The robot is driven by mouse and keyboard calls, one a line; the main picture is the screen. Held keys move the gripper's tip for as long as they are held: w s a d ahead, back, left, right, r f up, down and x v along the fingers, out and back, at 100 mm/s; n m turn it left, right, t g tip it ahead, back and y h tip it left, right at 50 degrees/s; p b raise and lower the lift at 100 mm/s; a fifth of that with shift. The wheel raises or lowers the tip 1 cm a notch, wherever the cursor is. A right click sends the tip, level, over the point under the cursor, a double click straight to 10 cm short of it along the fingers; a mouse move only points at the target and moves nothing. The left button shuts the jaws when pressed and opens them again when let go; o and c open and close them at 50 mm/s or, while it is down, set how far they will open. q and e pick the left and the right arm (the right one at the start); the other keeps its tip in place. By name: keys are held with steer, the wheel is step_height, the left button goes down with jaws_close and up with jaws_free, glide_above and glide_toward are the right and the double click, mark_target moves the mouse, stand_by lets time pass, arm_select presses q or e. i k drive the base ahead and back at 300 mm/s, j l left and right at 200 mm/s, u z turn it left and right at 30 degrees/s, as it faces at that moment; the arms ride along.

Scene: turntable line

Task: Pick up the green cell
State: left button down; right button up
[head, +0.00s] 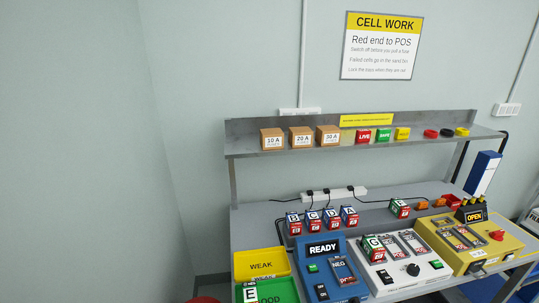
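Cells with green tops show in the head view. One green-topped cell (399,209) stands on the bench behind the white unit. Its letter is too small to read. A green-topped cell marked G (375,248) stands at the left slot of the white unit (437,265). A cell marked E (250,294), with green on it, is at the green GOOD tray (279,290), cut off by the lower edge. Neither of my grippers is in view.
Blue-topped cells B (294,224), C, D and A stand in a row on the bench. A yellow WEAK tray (261,264) lies at the left. A shelf (240,140) with boxes overhangs the back.

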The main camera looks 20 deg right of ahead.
mark_target(372, 247)
steer(key=z, duration=1.7)
